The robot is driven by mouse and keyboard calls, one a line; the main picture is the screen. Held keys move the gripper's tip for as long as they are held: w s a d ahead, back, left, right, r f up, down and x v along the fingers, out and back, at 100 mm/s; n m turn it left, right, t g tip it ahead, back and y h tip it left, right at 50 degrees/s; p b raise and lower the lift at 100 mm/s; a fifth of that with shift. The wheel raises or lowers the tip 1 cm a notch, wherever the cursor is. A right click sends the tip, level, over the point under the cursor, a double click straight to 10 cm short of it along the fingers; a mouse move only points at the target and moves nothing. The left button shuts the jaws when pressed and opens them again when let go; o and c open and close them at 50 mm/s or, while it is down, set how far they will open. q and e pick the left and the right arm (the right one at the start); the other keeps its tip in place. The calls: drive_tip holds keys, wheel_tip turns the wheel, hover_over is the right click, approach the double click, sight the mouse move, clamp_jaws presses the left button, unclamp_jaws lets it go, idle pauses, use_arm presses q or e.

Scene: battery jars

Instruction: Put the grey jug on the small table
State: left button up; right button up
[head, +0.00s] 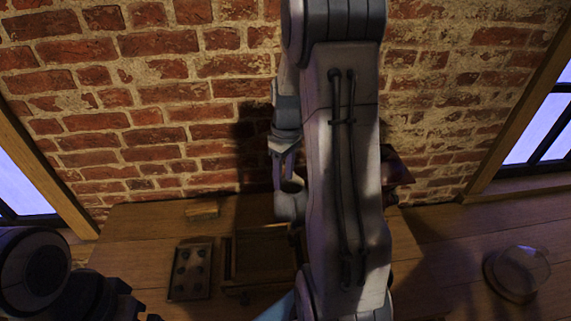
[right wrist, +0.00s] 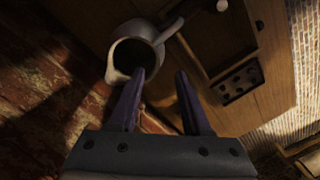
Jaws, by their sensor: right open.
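The grey jug (right wrist: 145,32) shows in the right wrist view with its dark mouth facing the camera and its handle toward the upper right. In the head view the jug (head: 290,203) is partly hidden behind my right arm. My right gripper (right wrist: 160,73) is open, its fingers pointing at the jug. The left finger in that view overlaps the jug's rim; I cannot tell whether it touches. In the head view my right gripper (head: 283,168) is just above the jug. My left gripper (head: 120,300) is dark at the lower left, its jaws unclear. I cannot identify the small table.
A wooden surface (head: 130,235) stands against the brick wall. It bears a wooden tray (head: 228,262), a dark holder with round holes (head: 190,272) and a small wooden block (head: 201,211). A glass dome (head: 520,270) stands at the right. Windows flank the wall.

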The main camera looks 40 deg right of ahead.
wheel_tip(320, 180, up, 5)
drive_tip(key=s+a+r+n, duration=0.2)
drive_tip(key=s+a, duration=0.1)
drive_tip(key=a, duration=1.5)
drive_tip(key=s+a+f+n, duration=0.1)
drive_tip(key=s+a+n, duration=0.1)
drive_tip(key=s+a, duration=1)
drive_tip(key=s, duration=0.4)
drive_tip(key=shift+b, duration=0.3)
drive_tip(key=shift+f, duration=0.1)
wheel_tip(320, 180, down, 5)
drive_tip(key=b, duration=0.5)
drive_tip(key=shift+w, duration=0.1)
